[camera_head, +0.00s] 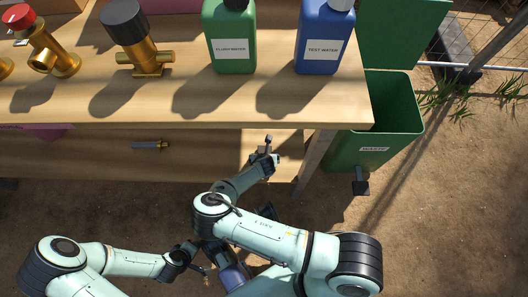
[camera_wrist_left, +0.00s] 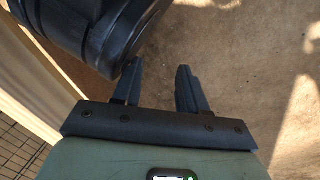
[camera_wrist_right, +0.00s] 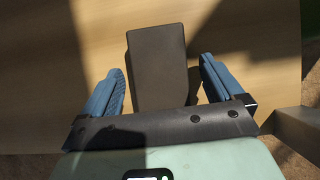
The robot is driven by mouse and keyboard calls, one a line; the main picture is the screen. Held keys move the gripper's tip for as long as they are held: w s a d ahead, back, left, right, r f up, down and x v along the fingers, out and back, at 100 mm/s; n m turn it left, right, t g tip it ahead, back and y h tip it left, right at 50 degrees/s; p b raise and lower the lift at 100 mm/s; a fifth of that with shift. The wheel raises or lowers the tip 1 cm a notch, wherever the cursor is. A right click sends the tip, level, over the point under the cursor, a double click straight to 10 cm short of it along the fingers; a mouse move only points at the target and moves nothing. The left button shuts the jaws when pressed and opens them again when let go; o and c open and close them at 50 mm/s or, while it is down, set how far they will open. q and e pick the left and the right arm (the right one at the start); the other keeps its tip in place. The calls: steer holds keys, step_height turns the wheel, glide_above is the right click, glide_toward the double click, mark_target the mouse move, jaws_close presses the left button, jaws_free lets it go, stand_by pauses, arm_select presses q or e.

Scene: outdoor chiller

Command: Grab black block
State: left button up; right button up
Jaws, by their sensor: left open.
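The black block (camera_wrist_right: 156,62) lies flat on a wooden surface in the right wrist view. I cannot make it out clearly in the head view. My right gripper (camera_wrist_right: 163,68) is open. Its blue fingers are on either side of the block, with a visible gap on both sides, and its near end lies between them. In the head view the right gripper (camera_head: 265,152) is over the lower shelf, under the table's front edge. My left gripper (camera_wrist_left: 158,76) is open and empty above bare ground; in the head view it is low, near the middle, partly hidden.
The lower shelf (camera_head: 90,160) also holds a small grey-and-brass part (camera_head: 150,146). The tabletop (camera_head: 300,105) overhangs it, carrying a green bottle (camera_head: 232,45), a blue bottle (camera_head: 322,45) and brass valves (camera_head: 145,55). A table leg (camera_head: 316,165) and green waste bin (camera_head: 385,125) stand right of the gripper.

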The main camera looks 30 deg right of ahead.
steer(key=c, duration=1)
steer(key=shift+c, duration=0.4)
steer(key=shift+r, duration=0.15)
